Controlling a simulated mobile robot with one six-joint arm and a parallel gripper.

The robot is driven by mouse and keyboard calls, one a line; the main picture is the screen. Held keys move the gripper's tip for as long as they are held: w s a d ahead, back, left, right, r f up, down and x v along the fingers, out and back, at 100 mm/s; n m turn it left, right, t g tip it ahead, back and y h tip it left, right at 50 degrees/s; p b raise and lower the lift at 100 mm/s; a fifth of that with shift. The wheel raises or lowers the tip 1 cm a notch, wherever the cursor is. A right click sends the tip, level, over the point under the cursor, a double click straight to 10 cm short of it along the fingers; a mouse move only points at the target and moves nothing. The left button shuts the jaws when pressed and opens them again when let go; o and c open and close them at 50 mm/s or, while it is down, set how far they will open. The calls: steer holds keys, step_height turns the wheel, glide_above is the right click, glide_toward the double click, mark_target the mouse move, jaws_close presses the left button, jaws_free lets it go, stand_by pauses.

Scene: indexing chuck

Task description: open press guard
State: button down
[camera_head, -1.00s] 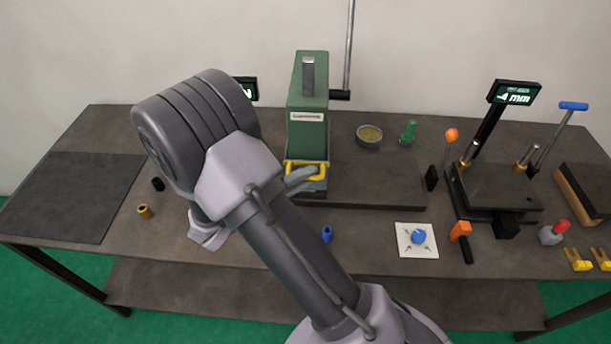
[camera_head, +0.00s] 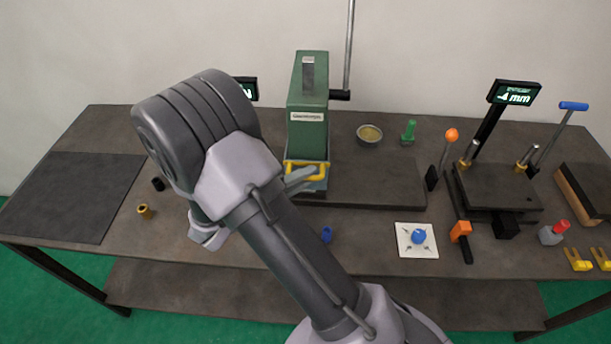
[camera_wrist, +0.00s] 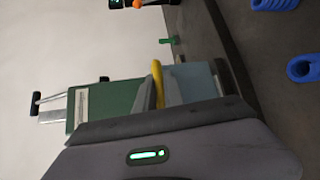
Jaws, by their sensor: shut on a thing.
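The green press (camera_head: 307,110) stands at the back middle of the bench. Its guard, a pale blue panel (camera_wrist: 205,82), shows in the wrist view on the press's front. A yellow handle (camera_head: 318,166) is on the guard; it also shows in the wrist view (camera_wrist: 157,70). My gripper (camera_wrist: 160,92) is shut on this yellow handle, with one finger on each side of it. In the head view my arm hides most of the gripper, and only a grey finger (camera_head: 301,182) shows at the handle. The guard seems to be down in front of the press.
A long lever rises behind the press on its right. A bowl (camera_head: 369,135) and a green peg (camera_head: 408,132) stand right of it. A white plate with a blue knob (camera_head: 418,238) lies in front. A fixture with a display (camera_head: 515,93) stands at right.

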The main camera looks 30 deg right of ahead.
steer(key=shift+r, duration=0.1)
step_height(320, 180, up, 9)
steer(key=p, duration=0.5)
steer(key=shift+p, duration=0.35)
steer(key=shift+f, duration=0.2)
steer(key=c, duration=1.5)
jaws_free()
steer(key=shift+o, duration=0.2)
steer(key=shift+a, duration=0.1)
steer(key=p+v, duration=0.2)
steer(key=v, duration=1.5)
